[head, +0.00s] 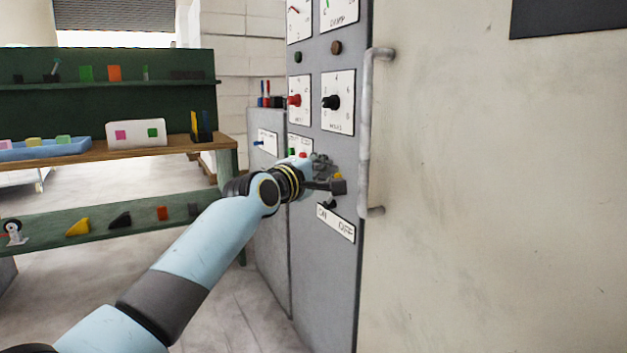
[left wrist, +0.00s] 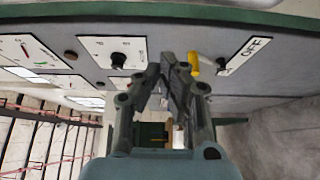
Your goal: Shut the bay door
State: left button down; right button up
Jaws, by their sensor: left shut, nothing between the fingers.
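A large pale door panel (head: 490,190), which I take as the bay door, fills the right of the head view. A grey vertical bar handle (head: 366,130) runs along its left side. How far the door stands open I cannot tell. My left gripper (head: 340,187) is shut and empty. It is in front of the grey control panel (head: 308,240), just left of the handle's lower part. Whether it touches anything I cannot tell. In the left wrist view the left gripper (left wrist: 172,72) points at the panel, near a yellow knob (left wrist: 194,64). My right gripper is not in view.
The control panel carries a black dial (head: 331,102), a red dial (head: 294,100) and an ON/OFF label (head: 336,222) below my left gripper. A green workbench (head: 110,110) with a blue tray (head: 45,150) stands at the left. Floor (head: 100,280) shows between bench and panel.

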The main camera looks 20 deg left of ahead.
pick_arm(q)
jog(key=d, duration=0.2)
jog(key=w+d, duration=0.1)
jog(key=d, duration=0.1)
dwell(0.5)
